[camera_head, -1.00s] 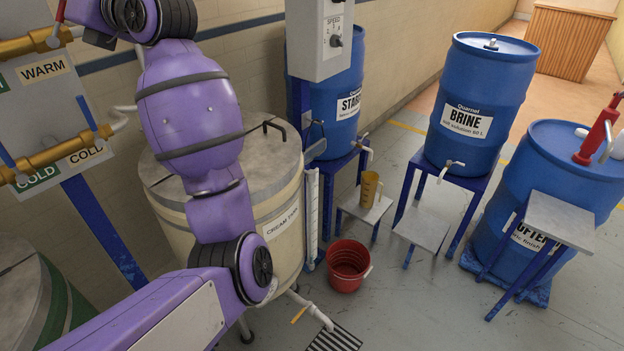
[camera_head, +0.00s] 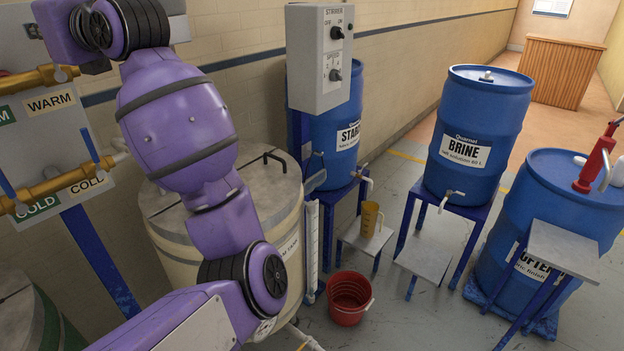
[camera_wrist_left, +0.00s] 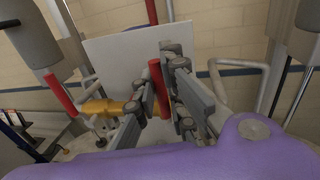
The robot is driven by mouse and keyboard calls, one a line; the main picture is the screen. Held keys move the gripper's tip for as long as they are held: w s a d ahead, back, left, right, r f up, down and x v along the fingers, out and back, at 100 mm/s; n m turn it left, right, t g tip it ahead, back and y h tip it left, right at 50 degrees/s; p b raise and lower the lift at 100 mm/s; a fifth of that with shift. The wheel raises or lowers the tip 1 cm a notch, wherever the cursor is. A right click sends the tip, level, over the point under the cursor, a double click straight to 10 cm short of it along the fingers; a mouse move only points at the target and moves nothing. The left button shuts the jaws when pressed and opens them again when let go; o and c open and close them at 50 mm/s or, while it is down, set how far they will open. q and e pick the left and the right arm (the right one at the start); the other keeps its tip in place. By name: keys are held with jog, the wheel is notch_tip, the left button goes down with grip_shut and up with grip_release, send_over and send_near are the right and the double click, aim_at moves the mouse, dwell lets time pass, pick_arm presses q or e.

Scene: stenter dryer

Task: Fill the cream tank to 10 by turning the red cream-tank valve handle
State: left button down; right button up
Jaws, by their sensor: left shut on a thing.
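The cream tank (camera_head: 272,215) is a pale round vat with a lid, left of centre in the head view, partly covered by my purple left arm. A clear upright level gauge (camera_head: 311,245) stands at its right side; its level is too small to read. In the left wrist view my left gripper (camera_wrist_left: 160,92) is shut on a red bar-like handle (camera_wrist_left: 156,75), whose ends show between the grey fingers. A brass pipe (camera_wrist_left: 108,106) lies just behind it. My left gripper is out of sight in the head view. My right gripper is in neither view.
Brass pipes (camera_head: 66,182) with blue levers and WARM and COLD labels are at the left. A grey control box (camera_head: 319,60) hangs above the STARCH drum. A red bucket (camera_head: 349,298) stands on the floor. The blue BRINE drum (camera_head: 476,125) is further right.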

pick_arm(q)
jog(key=c, duration=1.8)
grip_release()
jog(key=shift+s+a, duration=0.1)
jog(key=v, duration=0.8)
jog(key=shift+r, duration=0.1)
